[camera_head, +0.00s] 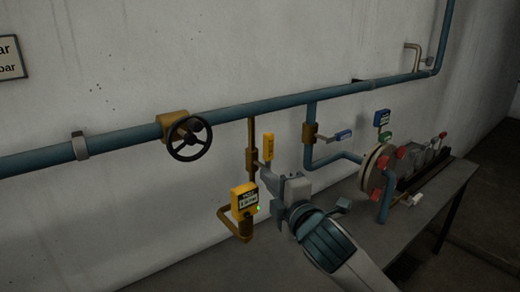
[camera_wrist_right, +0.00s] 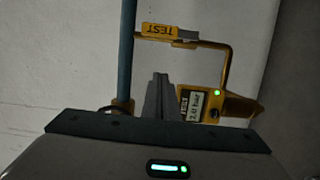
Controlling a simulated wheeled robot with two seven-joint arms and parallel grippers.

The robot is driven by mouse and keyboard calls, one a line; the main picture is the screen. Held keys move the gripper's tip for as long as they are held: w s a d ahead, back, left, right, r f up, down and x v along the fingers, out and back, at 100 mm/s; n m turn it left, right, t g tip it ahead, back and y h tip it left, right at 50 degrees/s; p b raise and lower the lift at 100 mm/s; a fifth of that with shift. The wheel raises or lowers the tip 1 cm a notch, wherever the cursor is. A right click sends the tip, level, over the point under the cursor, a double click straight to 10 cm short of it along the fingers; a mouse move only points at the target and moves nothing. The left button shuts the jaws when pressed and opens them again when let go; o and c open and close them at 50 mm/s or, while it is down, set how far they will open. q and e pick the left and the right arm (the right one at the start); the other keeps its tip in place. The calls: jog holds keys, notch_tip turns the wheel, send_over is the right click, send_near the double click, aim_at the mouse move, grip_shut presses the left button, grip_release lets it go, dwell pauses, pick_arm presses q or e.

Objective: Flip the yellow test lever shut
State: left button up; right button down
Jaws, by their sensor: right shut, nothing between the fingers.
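The yellow test lever (camera_head: 268,146) stands upright beside the thin brass branch pipe (camera_head: 252,135), roughly in line with it. In the right wrist view the yellow handle (camera_wrist_right: 159,31) reads TEST, upside down, with a grey stem at its right end. My right gripper (camera_head: 268,181) is shut and empty, just below the lever in the head view. Its closed fingers (camera_wrist_right: 160,95) point at the lever in the wrist view, with a visible gap between them. My left gripper is not in view.
A yellow gauge box (camera_head: 244,199) with a green light sits below, close to my right gripper. A black handwheel (camera_head: 189,138) is to the left.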

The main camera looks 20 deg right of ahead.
jog(key=p, duration=0.4)
send_near(264, 152)
jog(key=shift+w+a+r, duration=0.95)
jog(key=shift+w+a, duration=1.55)
jog(key=shift+a, duration=0.4)
jog(key=d, duration=0.2)
jog(key=w+d+p, duration=0.1)
jog(key=shift+w+d+p, duration=0.2)
jog(key=shift+d+p, duration=0.1)
jog(key=shift+d, duration=0.1)
jog(key=shift+w+f, duration=0.1)
jog(key=shift+f, duration=0.05)
jog(key=shift+w, duration=0.15)
